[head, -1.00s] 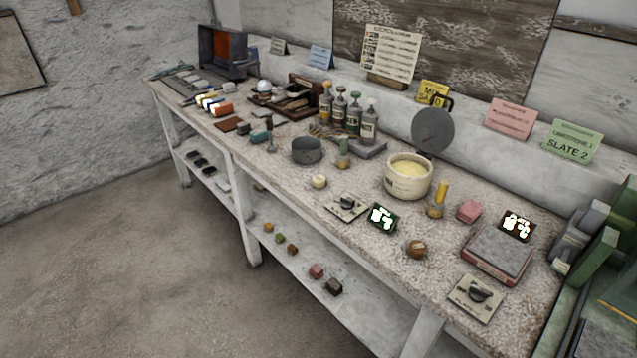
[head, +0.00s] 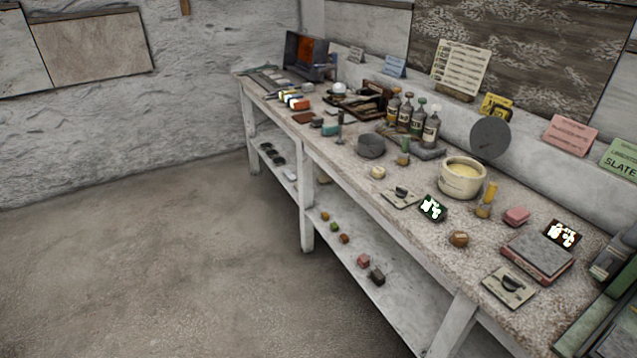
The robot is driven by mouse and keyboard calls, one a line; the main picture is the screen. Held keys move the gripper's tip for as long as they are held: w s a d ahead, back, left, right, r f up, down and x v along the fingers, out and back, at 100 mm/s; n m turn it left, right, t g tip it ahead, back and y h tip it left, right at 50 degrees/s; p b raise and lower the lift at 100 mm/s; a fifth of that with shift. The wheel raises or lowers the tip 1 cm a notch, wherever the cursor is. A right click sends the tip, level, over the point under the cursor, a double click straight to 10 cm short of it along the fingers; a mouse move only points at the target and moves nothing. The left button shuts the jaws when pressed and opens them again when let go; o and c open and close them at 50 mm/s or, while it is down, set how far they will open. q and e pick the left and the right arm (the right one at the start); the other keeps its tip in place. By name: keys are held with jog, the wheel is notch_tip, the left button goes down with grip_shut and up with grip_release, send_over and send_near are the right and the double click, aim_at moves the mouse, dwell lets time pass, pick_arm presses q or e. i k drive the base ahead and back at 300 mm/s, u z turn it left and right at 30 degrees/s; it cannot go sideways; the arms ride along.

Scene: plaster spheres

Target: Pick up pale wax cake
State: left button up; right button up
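A small pale cream round cake (head: 378,172), which looks like the pale wax cake, lies on the speckled bench top (head: 345,172) near its front edge. It sits in front of a grey round pan (head: 371,146) and left of a cream pot (head: 462,179) with yellowish contents. Neither of my grippers shows in the head view.
A knobbed plate (head: 400,196), a small lit display (head: 433,208) and a brown round lump (head: 459,239) lie right of the cake. Several bottles (head: 416,118) stand behind. Small coloured blocks (head: 364,261) lie on the lower shelf. The floor (head: 170,250) at left is clear.

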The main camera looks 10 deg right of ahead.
aim_at(378, 173)
jog(key=u, duration=0.55)
jog(key=i, duration=0.75)
jog(key=z, duration=0.35)
jog(key=i, duration=1.5)
jog(key=z, duration=1.1)
